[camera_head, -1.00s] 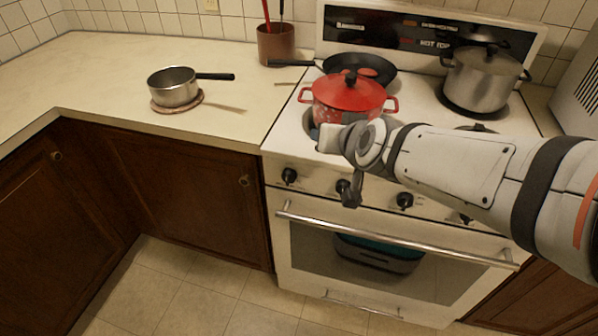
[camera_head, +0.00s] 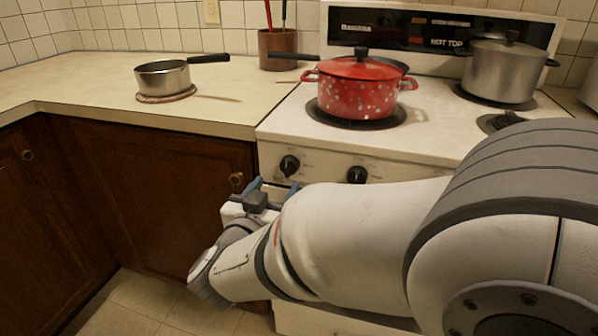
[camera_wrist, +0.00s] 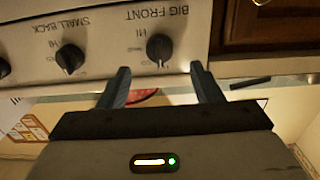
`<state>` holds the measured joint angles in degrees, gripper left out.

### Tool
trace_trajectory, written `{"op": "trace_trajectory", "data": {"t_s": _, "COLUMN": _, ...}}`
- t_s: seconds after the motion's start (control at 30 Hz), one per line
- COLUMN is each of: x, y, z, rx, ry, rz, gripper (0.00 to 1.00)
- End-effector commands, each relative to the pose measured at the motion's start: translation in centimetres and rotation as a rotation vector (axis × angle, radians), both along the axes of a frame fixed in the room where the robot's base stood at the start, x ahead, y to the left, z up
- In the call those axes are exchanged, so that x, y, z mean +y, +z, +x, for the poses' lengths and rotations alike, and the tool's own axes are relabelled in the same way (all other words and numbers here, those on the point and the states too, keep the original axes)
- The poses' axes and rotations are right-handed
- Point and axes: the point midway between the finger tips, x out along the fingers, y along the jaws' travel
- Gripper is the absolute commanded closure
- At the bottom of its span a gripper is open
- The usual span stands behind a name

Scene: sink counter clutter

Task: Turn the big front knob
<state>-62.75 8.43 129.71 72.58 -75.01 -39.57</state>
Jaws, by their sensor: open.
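The big front knob (camera_wrist: 160,48) is black and round with a pointer ridge. It sits under the label BIG FRONT on the white stove panel in the wrist view, which is upside down. In the head view it is the leftmost knob (camera_head: 289,165). My gripper (camera_wrist: 160,70) is open and empty, its two fingers pointing at the panel with the knob lined up between them. The knob appears beyond the fingertips, and no contact shows. In the head view my gripper (camera_head: 272,187) is just below the knob, partly hidden by my arm.
The small back knob (camera_wrist: 69,58) is beside it. A red pot (camera_head: 357,92) and a steel pot (camera_head: 502,72) stand on the stove. A saucepan (camera_head: 163,77) rests on the counter at left. A wooden cabinet (camera_wrist: 263,28) borders the panel.

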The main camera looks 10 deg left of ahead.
Motion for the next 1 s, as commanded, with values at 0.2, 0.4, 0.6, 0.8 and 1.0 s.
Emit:
{"op": "trace_trajectory", "data": {"t_s": 0.2, "x": -0.5, "y": -0.2, "z": 3.8, "rx": 0.000, "ry": -0.004, "rz": 0.001, "gripper": 0.41}}
{"op": "trace_trajectory", "data": {"t_s": 0.4, "x": -0.6, "y": 0.0, "z": 6.1, "rx": 0.000, "ry": -0.002, "rz": 0.002, "gripper": 0.41}}
{"op": "trace_trajectory", "data": {"t_s": 0.6, "x": -0.6, "y": 0.1, "z": 6.7, "rx": 0.000, "ry": 0.000, "rz": 0.000, "gripper": 0.41}}
{"op": "trace_trajectory", "data": {"t_s": 0.8, "x": -0.6, "y": 0.1, "z": 6.7, "rx": 0.000, "ry": 0.000, "rz": 0.000, "gripper": 0.44}}
{"op": "trace_trajectory", "data": {"t_s": 1.0, "x": -0.7, "y": 0.1, "z": 6.7, "rx": 0.000, "ry": -0.001, "rz": 0.000, "gripper": 0.61}}
